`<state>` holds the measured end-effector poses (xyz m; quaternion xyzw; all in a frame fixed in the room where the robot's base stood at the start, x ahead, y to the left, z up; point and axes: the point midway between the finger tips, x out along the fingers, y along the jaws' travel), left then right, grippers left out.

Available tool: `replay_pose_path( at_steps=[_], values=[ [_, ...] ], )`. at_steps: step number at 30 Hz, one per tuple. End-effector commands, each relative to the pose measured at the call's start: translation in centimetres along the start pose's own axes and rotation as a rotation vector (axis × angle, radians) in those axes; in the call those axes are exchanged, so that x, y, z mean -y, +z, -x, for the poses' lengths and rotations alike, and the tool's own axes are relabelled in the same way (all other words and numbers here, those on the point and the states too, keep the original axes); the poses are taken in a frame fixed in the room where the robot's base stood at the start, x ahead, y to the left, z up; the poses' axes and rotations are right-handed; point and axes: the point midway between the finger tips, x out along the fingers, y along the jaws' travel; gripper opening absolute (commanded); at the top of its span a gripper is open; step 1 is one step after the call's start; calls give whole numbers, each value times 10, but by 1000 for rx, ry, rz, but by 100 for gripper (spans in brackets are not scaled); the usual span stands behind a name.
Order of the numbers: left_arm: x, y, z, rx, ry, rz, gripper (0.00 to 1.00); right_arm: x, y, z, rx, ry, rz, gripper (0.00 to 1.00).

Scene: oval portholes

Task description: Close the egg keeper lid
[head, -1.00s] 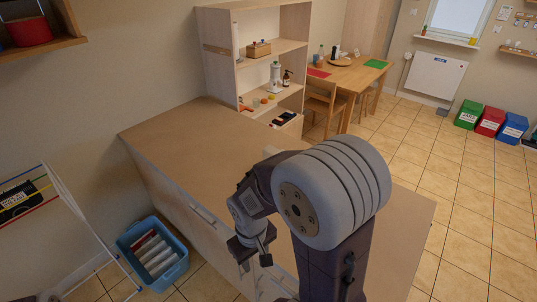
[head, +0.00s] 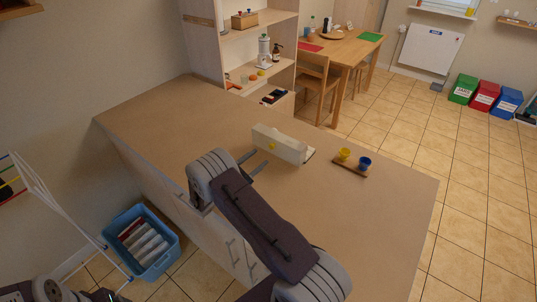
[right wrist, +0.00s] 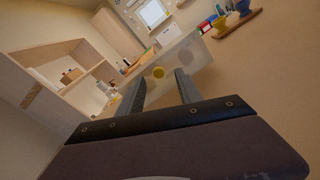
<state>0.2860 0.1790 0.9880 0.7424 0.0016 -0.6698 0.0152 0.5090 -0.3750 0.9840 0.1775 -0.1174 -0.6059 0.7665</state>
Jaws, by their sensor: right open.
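Contact cannot be told. My left gripper's jaws do not show.
A small wooden board with a yellow egg cup (head: 345,153) and a blue egg cup (head: 364,163) lies right of the keeper. A shelf unit (head: 231,50) stands at the counter's back end. The counter's left and front right are bare. A blue crate (head: 141,242) is on the floor.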

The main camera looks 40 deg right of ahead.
Motion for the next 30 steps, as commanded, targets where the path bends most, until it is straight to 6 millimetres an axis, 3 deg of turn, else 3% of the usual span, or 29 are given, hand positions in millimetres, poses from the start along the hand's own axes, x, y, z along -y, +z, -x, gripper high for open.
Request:
replay_pose_path(
  at_steps=[1,3,8,21,30],
  values=[
    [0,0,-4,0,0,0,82,1,-14,1,6,31,20,42],
    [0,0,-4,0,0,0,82,-1,-21,2,13,58,33,42],
    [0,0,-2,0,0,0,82,-2,-22,1,15,66,37,42],
    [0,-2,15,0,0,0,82,-6,-20,-77,13,61,36,42],
    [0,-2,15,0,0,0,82,-7,-21,-88,12,63,37,42]
  ],
)
